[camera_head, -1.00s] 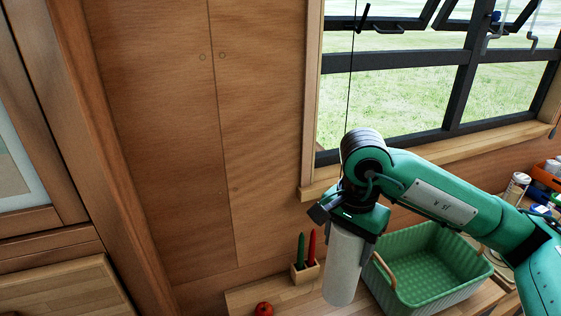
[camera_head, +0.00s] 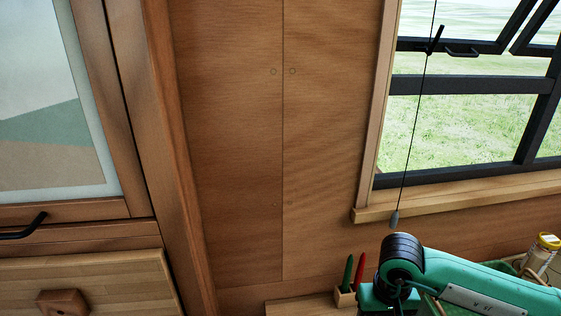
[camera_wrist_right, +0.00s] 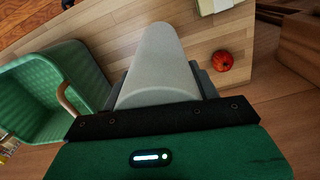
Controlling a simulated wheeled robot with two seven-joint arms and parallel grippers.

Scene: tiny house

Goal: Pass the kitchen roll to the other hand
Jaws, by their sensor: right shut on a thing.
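My left gripper is in neither view.
A green basket (camera_wrist_right: 62,75) with a wooden handle stands left of the roll in the wrist view. A red apple-like fruit (camera_wrist_right: 222,61) lies on the counter (camera_wrist_right: 120,28). A small holder (camera_head: 345,298) has green and red items. A cord (camera_head: 409,150) hangs by the window.

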